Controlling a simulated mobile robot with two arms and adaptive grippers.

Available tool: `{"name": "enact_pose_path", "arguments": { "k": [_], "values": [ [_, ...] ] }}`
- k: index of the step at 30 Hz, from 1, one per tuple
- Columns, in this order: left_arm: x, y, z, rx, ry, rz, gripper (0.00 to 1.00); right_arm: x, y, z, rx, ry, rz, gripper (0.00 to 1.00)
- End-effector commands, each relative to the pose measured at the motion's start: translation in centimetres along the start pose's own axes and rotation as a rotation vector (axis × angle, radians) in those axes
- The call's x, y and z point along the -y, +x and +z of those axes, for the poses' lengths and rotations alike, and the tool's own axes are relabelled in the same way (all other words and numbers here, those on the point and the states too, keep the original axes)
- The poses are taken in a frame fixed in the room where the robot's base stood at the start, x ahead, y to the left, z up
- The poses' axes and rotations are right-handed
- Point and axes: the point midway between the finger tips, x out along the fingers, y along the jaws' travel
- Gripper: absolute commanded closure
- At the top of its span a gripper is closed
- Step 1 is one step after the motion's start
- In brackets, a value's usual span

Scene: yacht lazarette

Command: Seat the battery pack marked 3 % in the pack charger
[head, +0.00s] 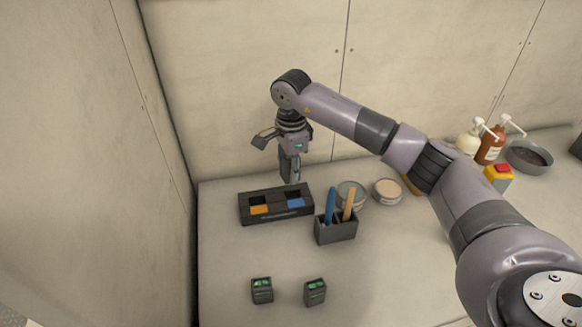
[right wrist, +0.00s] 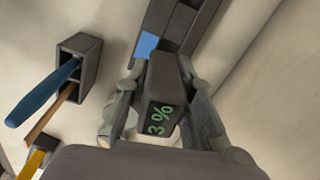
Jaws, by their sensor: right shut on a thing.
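The battery pack marked 3 % (right wrist: 160,82) is dark with green digits. My right gripper (right wrist: 163,103) is shut on it, one finger on each side. In the head view the right gripper (head: 290,172) points down behind the pack charger, apparently above the worktop; its exact height is unclear. The pack charger (head: 282,216) is a dark box with two openings, one showing orange at left and one showing blue at right. Part of the charger (right wrist: 188,22) shows beyond the pack in the right wrist view. My left gripper is not in view.
Two other packs with green displays, a left one (head: 262,292) and a right one (head: 315,294), stand at the front. A holder (head: 336,232) with blue and tan sticks stands right of the charger, near two round tins (head: 387,191). Walls bound the worktop (head: 228,265) at left and back.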

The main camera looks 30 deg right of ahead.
Motion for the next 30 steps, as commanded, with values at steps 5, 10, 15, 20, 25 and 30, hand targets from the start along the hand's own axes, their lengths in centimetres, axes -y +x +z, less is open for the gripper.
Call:
{"name": "enact_pose_path", "arguments": {
  "k": [5,10,15,20,25,30],
  "values": [
    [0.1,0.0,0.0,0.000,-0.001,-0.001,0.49,1.3,0.4,-1.1,-0.002,0.158,0.008,1.00],
    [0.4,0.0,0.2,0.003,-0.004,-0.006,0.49,1.4,0.5,-1.2,-0.003,0.174,0.007,1.00],
    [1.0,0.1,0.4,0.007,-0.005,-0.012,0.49,1.4,0.5,-1.2,-0.003,0.172,0.007,1.00],
    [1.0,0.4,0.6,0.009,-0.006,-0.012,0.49,1.4,0.7,-1.1,-0.003,0.173,0.007,1.00],
    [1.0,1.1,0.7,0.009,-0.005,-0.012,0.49,1.4,1.7,-1.2,-0.003,0.172,0.008,1.00],
    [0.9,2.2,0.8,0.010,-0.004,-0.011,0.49,1.3,3.3,-1.2,-0.004,0.172,0.009,1.00]
  ]
}}
